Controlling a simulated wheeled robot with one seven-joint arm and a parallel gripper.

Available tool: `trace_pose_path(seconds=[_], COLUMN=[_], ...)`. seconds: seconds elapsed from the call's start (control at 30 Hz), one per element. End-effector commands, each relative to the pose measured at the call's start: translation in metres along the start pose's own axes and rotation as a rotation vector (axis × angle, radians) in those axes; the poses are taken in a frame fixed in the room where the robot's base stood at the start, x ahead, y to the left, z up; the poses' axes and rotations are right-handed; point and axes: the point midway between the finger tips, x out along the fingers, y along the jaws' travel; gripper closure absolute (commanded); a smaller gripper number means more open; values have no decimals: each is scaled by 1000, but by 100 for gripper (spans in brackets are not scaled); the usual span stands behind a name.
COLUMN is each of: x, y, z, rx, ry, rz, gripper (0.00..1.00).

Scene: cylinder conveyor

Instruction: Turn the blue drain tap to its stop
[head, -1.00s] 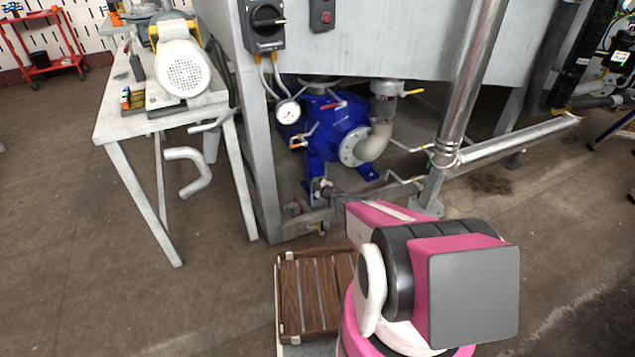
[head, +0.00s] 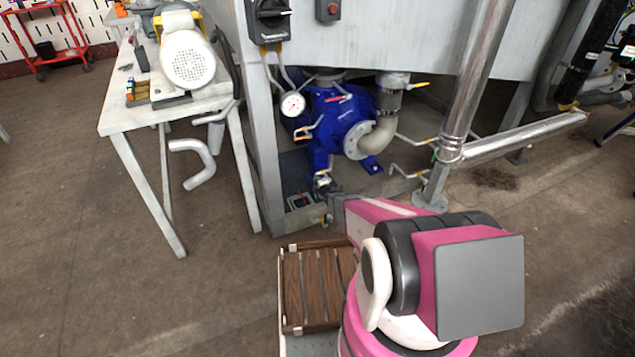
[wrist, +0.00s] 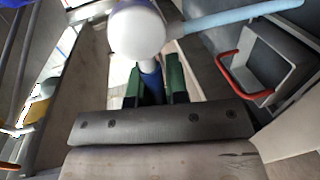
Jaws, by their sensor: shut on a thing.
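My gripper (wrist: 153,88) is shut on a narrow blue piece (wrist: 151,77), which looks like the blue drain tap's handle. It sits between the green finger pads in the wrist view. A white rounded part (wrist: 137,31) above it hides its upper end and much of the tap. In the head view my gripper (head: 325,186) reaches low by the foot of the blue pump (head: 332,122). The tap cannot be made out there, and how far it is turned cannot be told.
A light blue pipe or bar (wrist: 243,14) and a red handle (wrist: 237,77) lie right of my gripper in the wrist view. The tank leg (head: 262,150) stands close left of the gripper.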

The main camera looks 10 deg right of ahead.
Motion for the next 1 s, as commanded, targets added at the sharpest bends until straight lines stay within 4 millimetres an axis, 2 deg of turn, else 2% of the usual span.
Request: trace_pose_path(seconds=[0.5, 0.53, 0.6, 1.0], x=[1, 1, 1, 0], y=[-2, -2, -2, -1], z=[-1, -1, -1, 0], rx=[-27, -27, -27, -21], ry=[-1, -1, -1, -3], rz=[-2, -2, -1, 0], gripper=[100, 82, 60, 60])
